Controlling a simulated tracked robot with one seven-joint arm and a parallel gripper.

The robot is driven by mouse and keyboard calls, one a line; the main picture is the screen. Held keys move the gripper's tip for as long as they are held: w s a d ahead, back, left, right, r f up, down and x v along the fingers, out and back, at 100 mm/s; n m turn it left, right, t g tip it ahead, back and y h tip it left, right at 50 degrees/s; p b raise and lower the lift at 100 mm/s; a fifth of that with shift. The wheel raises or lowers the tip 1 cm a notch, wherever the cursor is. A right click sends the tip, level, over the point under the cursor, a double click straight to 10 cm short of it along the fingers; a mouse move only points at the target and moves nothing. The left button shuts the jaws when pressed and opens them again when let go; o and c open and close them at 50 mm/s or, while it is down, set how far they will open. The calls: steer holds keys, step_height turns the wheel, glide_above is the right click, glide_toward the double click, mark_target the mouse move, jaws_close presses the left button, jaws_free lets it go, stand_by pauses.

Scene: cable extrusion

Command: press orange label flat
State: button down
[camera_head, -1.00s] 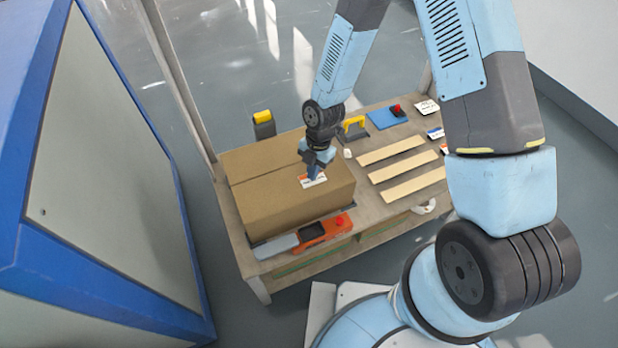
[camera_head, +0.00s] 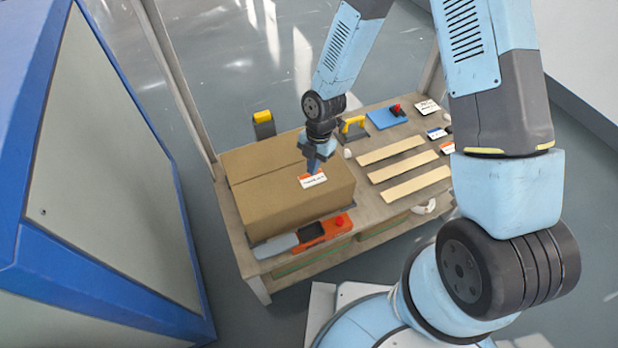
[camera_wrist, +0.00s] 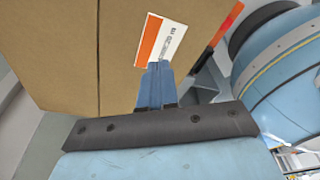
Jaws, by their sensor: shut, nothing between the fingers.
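The orange label (camera_head: 313,181) is a white label with an orange band and dark print. It lies on the top of a brown cardboard box (camera_head: 262,205), near the box's right side. The label also shows in the wrist view (camera_wrist: 161,42), with its lower edge partly hidden by my fingers. My gripper (camera_head: 313,172) points down at the label's far edge, its fingers together and empty. In the wrist view the fingertips (camera_wrist: 158,66) overlap the label's edge. I cannot tell whether they touch it.
The box stands on a wooden bench. An orange and grey tool (camera_head: 315,232) lies before it. Wooden strips (camera_head: 397,165), a blue pad (camera_head: 385,118), a yellow-handled tool (camera_head: 352,126) and several labels lie to the right. A large blue-framed cabinet (camera_head: 110,180) stands at left.

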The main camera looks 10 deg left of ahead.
steer(key=shift+s+a+v, duration=0.15)
steer(key=shift+s+v, duration=0.05)
steer(key=shift+v, duration=1)
steer(key=shift+s+a+v, duration=0.1)
steer(key=shift+s+v, duration=0.1)
steer(key=shift+v, duration=1.05)
steer(key=shift+r, duration=0.1)
steer(key=shift+w, duration=0.1)
